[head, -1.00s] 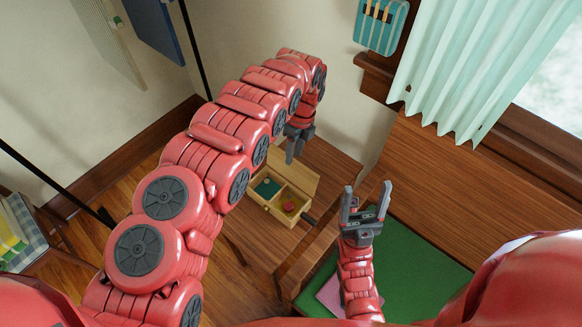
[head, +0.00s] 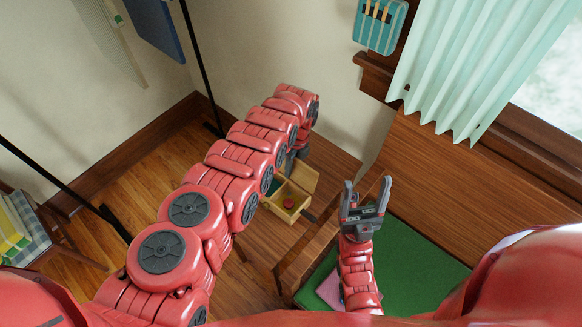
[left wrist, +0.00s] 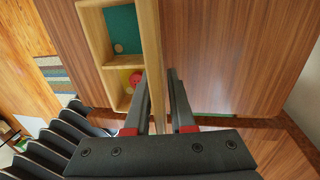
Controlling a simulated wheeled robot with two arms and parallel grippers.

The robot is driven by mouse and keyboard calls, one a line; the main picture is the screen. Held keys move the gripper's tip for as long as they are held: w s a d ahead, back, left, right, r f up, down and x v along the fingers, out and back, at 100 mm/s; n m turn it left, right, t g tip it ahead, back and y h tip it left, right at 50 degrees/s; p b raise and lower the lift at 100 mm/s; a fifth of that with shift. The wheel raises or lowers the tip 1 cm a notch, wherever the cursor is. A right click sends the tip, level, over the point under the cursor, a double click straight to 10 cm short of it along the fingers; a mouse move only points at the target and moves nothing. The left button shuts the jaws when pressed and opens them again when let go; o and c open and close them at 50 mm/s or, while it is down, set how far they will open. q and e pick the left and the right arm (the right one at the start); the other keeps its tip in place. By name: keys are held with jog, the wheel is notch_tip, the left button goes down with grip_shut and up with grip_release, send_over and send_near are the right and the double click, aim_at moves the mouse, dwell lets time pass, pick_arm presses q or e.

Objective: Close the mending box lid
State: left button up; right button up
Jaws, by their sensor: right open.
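The mending box (head: 291,214) is a small light wooden box with compartments. Its lid (head: 304,177) stands raised at the back. A red item (head: 290,203) lies in one compartment, and my left arm hides part of the box. The box also shows in the left wrist view (left wrist: 92,50), with a green compartment floor and the lid edge-on (left wrist: 154,60). My left gripper (left wrist: 160,76) is open, with its fingers either side of the lid edge; a gap shows on the right of the lid. My right gripper (head: 367,190) is open and empty above the green mat.
The box stands on a wooden table (head: 332,167) near the wall. A green mat (head: 412,255) with a pink sheet (head: 331,291) lies on the desk at right. A plaid-covered stool (head: 30,235) stands at far left. Dark poles rise behind my left arm.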

pick_arm(q)
grip_shut()
dwell(1.1)
